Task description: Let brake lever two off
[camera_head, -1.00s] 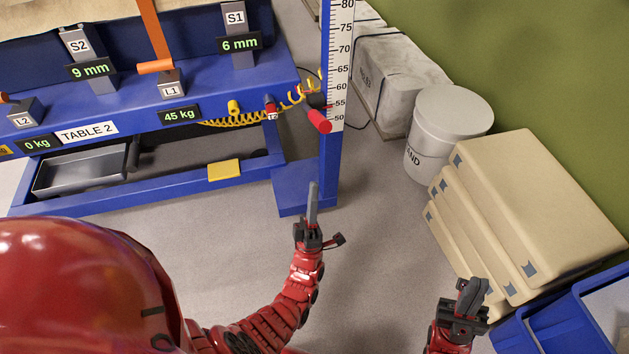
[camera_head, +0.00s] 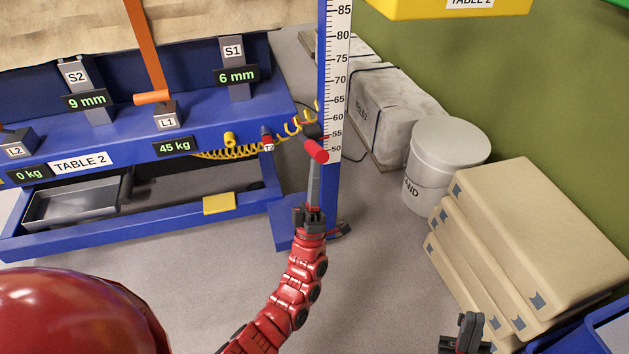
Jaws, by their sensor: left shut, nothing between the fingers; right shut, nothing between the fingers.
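A lever with a red cylindrical grip (camera_head: 316,150) and a black hub sits on the blue post (camera_head: 328,190) at the right end of table 2. I see no readable brake number on it. My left gripper (camera_head: 314,168) is shut and empty, its grey fingers pointing up just below the red grip in the picture. I cannot tell whether the fingertips touch it. My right gripper (camera_head: 470,322) is shut and empty at the lower right edge, away from the table.
A height scale (camera_head: 339,80) runs up the post. A yellow coiled hose (camera_head: 235,153) hangs along table 2 (camera_head: 205,120). A white bucket (camera_head: 440,170), wrapped blocks (camera_head: 390,110) and stacked tan boxes (camera_head: 530,235) stand to the right. Grey floor lies between.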

